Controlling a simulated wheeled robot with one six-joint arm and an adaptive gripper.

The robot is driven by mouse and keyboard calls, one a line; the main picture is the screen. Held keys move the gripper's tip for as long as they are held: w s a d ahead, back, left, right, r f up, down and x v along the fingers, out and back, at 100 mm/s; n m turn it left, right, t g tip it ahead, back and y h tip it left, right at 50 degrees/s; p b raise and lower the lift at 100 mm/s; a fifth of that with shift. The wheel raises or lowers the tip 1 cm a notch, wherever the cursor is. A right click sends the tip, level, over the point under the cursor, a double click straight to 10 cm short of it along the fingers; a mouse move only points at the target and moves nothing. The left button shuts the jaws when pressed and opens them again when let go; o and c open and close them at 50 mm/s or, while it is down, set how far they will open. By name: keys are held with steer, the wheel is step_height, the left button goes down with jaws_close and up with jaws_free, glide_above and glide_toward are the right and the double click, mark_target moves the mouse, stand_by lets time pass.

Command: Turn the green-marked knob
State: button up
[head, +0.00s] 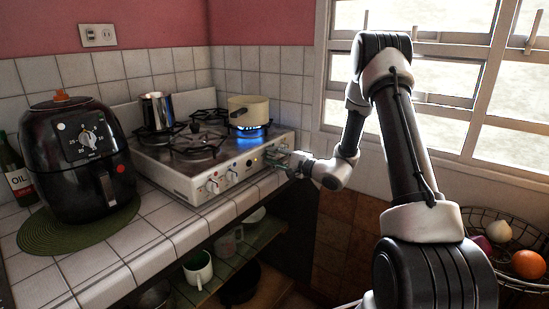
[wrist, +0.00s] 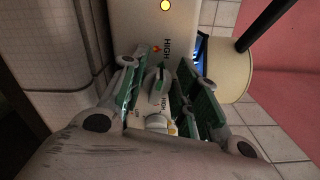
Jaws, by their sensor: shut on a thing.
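The knob (wrist: 158,88) shows between my fingers in the wrist view, with a raised grip bar and the printed word HIGH and a small flame symbol beside it on the panel. My gripper (wrist: 157,92) is shut on this knob, its green-padded fingers on either side. In the head view my gripper (head: 282,160) is at the right end of the stove's front panel and largely hides the knob there. The white stove (head: 185,183) has a blue flame (head: 250,131) lit under a cream pot (head: 248,109).
More knobs (head: 212,186) line the panel to the left. A metal pot (head: 156,111) stands on the rear left burner. A black air fryer (head: 78,155) sits on a green mat (head: 35,235). A wire basket (head: 515,280) with fruit is at the right. Mugs (head: 198,268) stand on the shelf below.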

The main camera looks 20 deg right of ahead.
steer(key=o, duration=0.9)
steer(key=v, duration=1.2)
